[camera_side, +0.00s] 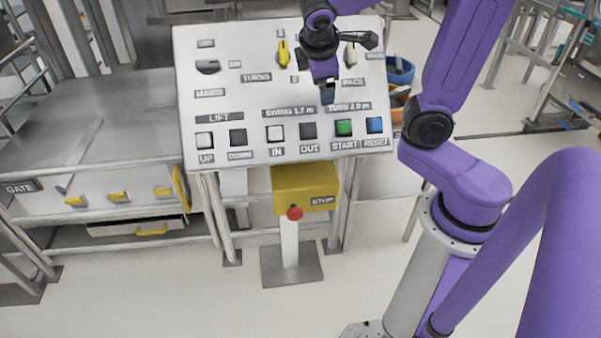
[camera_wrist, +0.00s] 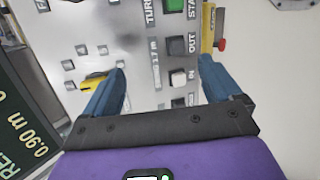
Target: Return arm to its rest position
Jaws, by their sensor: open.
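My gripper (camera_side: 328,94) is over the tilted white control panel (camera_side: 240,90), near the SWING and TURN labels. In the wrist view its two blue fingers (camera_wrist: 163,74) are spread apart with nothing between them. Between and beyond the fingertips show the white IN button (camera_wrist: 178,78) and the dark OUT button (camera_wrist: 177,45). I cannot tell how far the fingertips are from the panel face. The purple arm reaches in from the right and hides part of the panel's upper right.
The green START button (camera_side: 344,128) and blue RESET button (camera_side: 375,125) are on the panel's lower right. A yellow STOP box (camera_side: 318,187) with a red button (camera_side: 294,212) stands below. A grey bench (camera_side: 95,110) is at left. Floor in front is clear.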

